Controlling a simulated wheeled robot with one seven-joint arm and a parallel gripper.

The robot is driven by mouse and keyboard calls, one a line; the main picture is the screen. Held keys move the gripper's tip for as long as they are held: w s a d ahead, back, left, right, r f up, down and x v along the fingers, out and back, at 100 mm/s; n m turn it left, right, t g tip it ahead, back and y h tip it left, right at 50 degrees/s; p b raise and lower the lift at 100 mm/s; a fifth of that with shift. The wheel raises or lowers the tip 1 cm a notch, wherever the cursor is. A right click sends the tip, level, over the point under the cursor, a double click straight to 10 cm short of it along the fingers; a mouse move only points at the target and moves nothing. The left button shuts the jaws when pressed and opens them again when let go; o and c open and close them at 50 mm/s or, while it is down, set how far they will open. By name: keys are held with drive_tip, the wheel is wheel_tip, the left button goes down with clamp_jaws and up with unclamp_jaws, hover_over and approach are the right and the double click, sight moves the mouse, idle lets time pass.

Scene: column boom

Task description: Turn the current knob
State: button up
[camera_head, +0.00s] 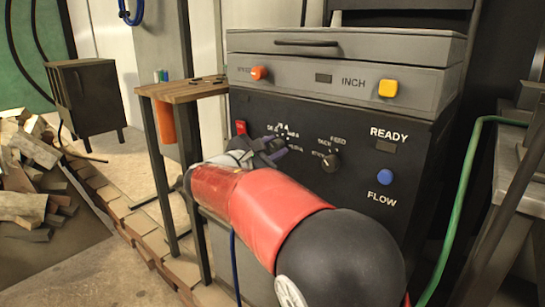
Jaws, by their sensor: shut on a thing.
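A control cabinet with a black front panel (405,165) stands in the middle. On its left part is a dial scale (284,130) with small white marks, too small to read surely. My gripper (272,150) is at this dial, with its fingers against the lower part of it. It is shut on the current knob, which is mostly hidden behind the fingers. My red and black arm reaches in from the lower right and covers the lower panel.
A second dark knob (330,162) sits close to the right of my gripper. A red switch (241,127) is just left of the dial. A blue button (385,177) is farther right. A small wooden side table (185,91) stands left of the cabinet. A green hose (462,190) hangs at right.

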drive_tip(key=shift+m+b, duration=0.35)
drive_tip(key=shift+m, duration=0.15)
drive_tip(key=o, duration=1)
drive_tip(key=shift+c, duration=0.2)
drive_tip(key=v, duration=0.7)
drive_tip(key=shift+s+a, duration=0.25)
drive_tip(key=shift+s, duration=0.05)
